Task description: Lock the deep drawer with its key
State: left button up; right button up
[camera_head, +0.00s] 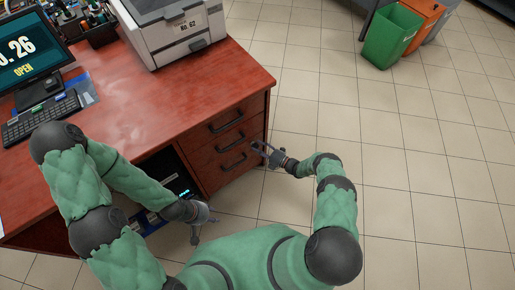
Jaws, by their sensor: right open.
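The drawer stack sits under the right end of the red wooden desk, with several dark handles one above another. The lowest drawer front (236,172), which looks like the deep drawer, appears closed. I cannot make out a key or a keyhole at this size. My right gripper (259,150) is open beside the right edge of the drawer fronts; I cannot tell whether it touches them. Nothing shows between its fingers. My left gripper (207,228) is low in front of the desk's open bay, left of and below the drawers. Its fingers are spread and it looks empty.
The desk top (150,105) carries a printer (175,30), a monitor (30,55) and a keyboard (40,118). A computer case with blue lights (183,192) stands in the bay. Green (390,38) and orange (425,18) bins stand far right. The tiled floor (420,130) at right is clear.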

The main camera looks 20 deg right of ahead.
jog(key=shift+w+a, duration=0.35)
grip_shut()
